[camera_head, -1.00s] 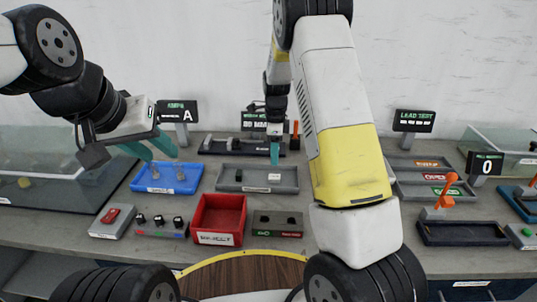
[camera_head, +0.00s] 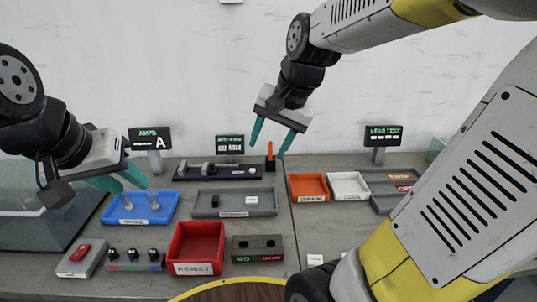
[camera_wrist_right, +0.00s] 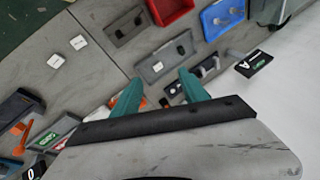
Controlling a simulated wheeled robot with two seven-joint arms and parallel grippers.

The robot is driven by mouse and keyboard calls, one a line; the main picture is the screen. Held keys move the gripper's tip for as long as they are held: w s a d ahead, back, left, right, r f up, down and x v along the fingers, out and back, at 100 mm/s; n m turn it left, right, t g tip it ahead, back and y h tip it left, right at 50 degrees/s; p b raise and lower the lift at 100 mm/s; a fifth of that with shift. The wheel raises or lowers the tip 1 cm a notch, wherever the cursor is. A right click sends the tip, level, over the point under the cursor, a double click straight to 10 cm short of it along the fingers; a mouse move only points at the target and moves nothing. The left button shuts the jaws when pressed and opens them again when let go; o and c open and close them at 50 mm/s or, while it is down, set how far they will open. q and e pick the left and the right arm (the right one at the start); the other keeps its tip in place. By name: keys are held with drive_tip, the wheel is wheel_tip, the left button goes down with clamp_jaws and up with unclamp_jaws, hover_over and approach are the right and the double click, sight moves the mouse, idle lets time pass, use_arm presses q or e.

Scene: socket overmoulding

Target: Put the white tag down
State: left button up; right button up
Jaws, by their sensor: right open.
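Two small white tags lie flat on the grey table, apart from each other, in the right wrist view: one tag (camera_wrist_right: 55,61) and another tag (camera_wrist_right: 79,42). In the head view a white tag (camera_head: 315,260) lies right of the grey-green block, near my right arm. A small white piece (camera_head: 251,200) also sits in the grey tray (camera_head: 207,213). My right gripper (camera_head: 268,149) is open and empty, raised above the back of the table; its fingers also show in the right wrist view (camera_wrist_right: 160,79). My left gripper (camera_head: 132,187) is open above the blue tray.
The blue tray (camera_head: 122,219) holds small parts. The red reject bin (camera_head: 195,269) stands at the front. An orange tray (camera_head: 307,198) and a white tray (camera_head: 350,194) stand right of centre. An orange upright post (camera_head: 270,166) stands near my right gripper.

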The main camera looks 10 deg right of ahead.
drive_tip(key=s+n+t, duration=0.2)
drive_tip(key=s+n, duration=0.4)
drive_tip(key=s, duration=0.3)
drive_tip(key=shift+r, duration=0.35)
drive_tip(key=shift+s, duration=0.1)
idle(0.4)
